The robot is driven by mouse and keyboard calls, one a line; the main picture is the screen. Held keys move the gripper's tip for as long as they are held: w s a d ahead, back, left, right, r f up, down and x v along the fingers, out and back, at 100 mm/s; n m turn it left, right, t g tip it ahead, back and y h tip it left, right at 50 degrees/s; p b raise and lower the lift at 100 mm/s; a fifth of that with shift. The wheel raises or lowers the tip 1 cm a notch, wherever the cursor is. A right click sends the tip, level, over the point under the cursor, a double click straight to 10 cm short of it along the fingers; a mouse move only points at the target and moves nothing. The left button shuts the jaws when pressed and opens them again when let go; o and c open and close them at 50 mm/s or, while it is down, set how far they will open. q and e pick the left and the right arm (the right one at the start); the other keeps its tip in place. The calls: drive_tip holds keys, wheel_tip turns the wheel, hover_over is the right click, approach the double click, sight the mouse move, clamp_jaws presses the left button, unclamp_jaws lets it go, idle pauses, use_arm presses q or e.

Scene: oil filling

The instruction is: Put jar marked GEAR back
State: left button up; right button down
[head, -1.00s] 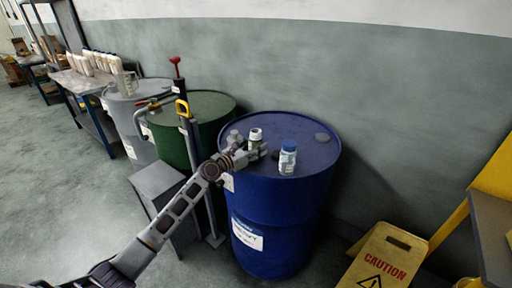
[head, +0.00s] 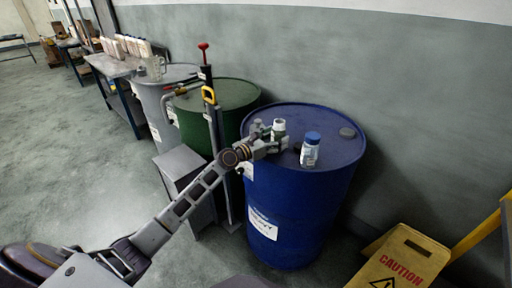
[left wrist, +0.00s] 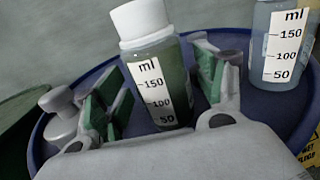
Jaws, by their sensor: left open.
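A jar with a white cap and greenish contents (head: 279,126) stands upright on top of the blue drum (head: 318,215). In the left wrist view this jar (left wrist: 154,70) shows an "ml" scale; the word GEAR is not readable. My left gripper (head: 270,137) is at the drum top with its green-padded fingers (left wrist: 158,90) open on both sides of this jar. A second jar, with a blue cap (head: 311,150), stands apart to the right on the same drum; its clear body (left wrist: 276,45) is at the upper right of the left wrist view. My right gripper is out of view.
A green drum (head: 230,94) with a pump (head: 209,95) and a grey drum (head: 177,72) stand to the left. A table (head: 108,64) with several white bottles is farther back. A yellow caution sign (head: 405,255) stands at lower right. The wall is behind the drums.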

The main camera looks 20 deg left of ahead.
sight(273, 139)
use_arm(q)
drive_tip(key=shift+v, duration=0.8)
drive_tip(key=shift+s+a, duration=0.35)
drive_tip(key=shift+s, duration=0.3)
drive_tip(key=shift+s+a, duration=0.3)
drive_tip(key=shift+s, duration=0.3)
drive_tip(key=shift+s+a, duration=0.2)
drive_tip(key=shift+s, duration=0.1)
drive_tip(key=v, duration=0.5)
drive_tip(key=shift+s+a, duration=0.1)
drive_tip(key=shift+s, duration=0.15)
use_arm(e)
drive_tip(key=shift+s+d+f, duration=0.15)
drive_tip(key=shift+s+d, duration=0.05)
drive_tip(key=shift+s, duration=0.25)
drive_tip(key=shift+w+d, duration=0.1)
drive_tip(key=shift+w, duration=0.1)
